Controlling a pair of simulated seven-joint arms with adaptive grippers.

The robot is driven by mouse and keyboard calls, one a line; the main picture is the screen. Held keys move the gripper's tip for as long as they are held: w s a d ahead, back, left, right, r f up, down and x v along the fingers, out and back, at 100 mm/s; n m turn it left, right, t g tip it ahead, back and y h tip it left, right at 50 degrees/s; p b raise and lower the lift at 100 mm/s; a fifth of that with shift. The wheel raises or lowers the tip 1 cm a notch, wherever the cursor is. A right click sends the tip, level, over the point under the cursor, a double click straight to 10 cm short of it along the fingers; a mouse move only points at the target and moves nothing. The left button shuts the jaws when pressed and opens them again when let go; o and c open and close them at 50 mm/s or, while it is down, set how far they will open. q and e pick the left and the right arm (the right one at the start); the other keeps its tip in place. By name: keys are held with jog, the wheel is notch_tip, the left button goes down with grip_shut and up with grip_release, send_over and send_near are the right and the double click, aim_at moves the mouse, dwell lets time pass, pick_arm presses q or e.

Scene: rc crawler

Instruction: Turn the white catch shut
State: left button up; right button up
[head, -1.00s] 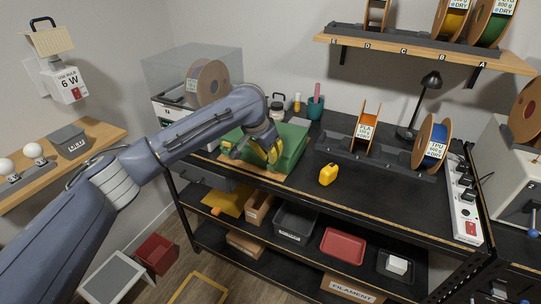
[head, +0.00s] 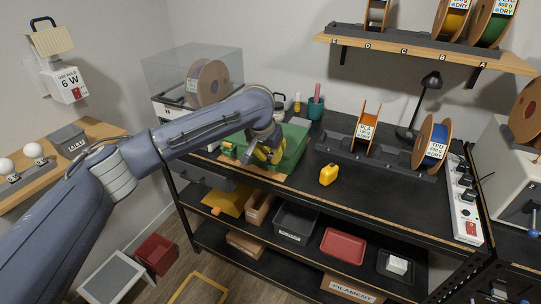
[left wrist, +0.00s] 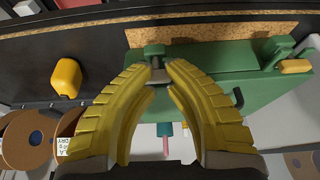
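A green case (head: 292,150) lies on the black bench; it also shows in the left wrist view (left wrist: 215,95). My left gripper (head: 264,157) is low at the case's front side, its yellow fingers pointing down. In the left wrist view my left gripper (left wrist: 158,68) has its fingertips apart, on either side of a small grey-brown piece (left wrist: 158,74) by a green tab (left wrist: 154,49) at the case's edge. I cannot tell whether the fingers touch it. A tan-yellow piece (left wrist: 295,66) sits at another green fitting. No clearly white catch can be made out. My right gripper is not in view.
A cork strip (left wrist: 205,30) lies along the case's front edge. The bench between bottle and power strip (head: 466,205) is clear.

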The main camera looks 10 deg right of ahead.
pick_arm(q)
jog(key=o, duration=0.8)
jog(key=shift+s+d, duration=0.1)
jog(key=v, duration=1.2)
jog(key=shift+d, duration=0.1)
